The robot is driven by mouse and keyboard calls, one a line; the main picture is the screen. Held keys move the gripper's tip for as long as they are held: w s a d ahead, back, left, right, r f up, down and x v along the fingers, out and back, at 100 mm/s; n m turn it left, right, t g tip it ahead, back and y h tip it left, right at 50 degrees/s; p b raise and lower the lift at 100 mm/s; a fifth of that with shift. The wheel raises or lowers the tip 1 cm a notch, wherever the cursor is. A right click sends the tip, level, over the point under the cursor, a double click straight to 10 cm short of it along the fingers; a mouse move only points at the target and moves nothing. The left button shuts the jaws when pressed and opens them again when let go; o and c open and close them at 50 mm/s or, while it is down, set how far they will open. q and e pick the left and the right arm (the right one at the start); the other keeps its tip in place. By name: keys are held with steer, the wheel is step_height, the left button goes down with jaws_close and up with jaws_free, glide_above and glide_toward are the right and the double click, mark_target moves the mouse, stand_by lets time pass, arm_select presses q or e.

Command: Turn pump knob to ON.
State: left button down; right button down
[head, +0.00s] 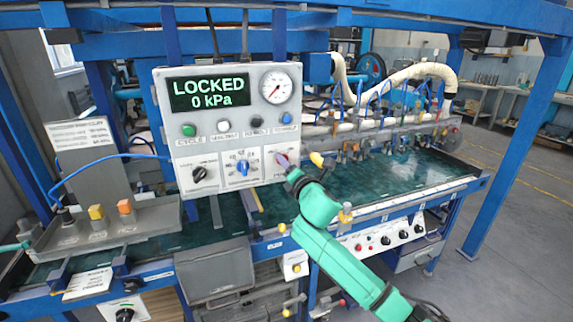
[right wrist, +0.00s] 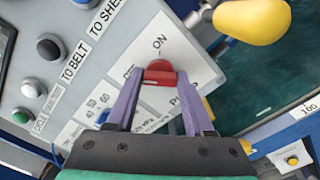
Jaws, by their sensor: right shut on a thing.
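The red pump knob (right wrist: 160,74) sits on a white plate on the control box's front; an ON label (right wrist: 160,43) shows beside it. Another label is partly covered by a finger, and the lettering below is partly hidden. My right gripper (right wrist: 158,82) is shut on the knob, with one purple finger on each side. In the head view my right gripper (head: 284,163) reaches the lower right of the grey control box (head: 222,120). I cannot tell exactly which mark the knob points to. Only a teal bit of my left arm shows at the left edge; its gripper is out of view.
The box's display (head: 209,94) reads LOCKED, 0 kPa, beside a round gauge (head: 276,87). A black knob (head: 200,173) and a blue knob (head: 243,167) sit left of my right gripper. A yellow handle (right wrist: 252,20) is close on the right in the wrist view.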

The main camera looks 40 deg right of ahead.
steer(key=shift+f+m+p, duration=0.2)
steer(key=shift+m+p, duration=1.5)
steer(key=shift+m, duration=6.7)
steer(key=shift+c, duration=1.4)
jaws_free()
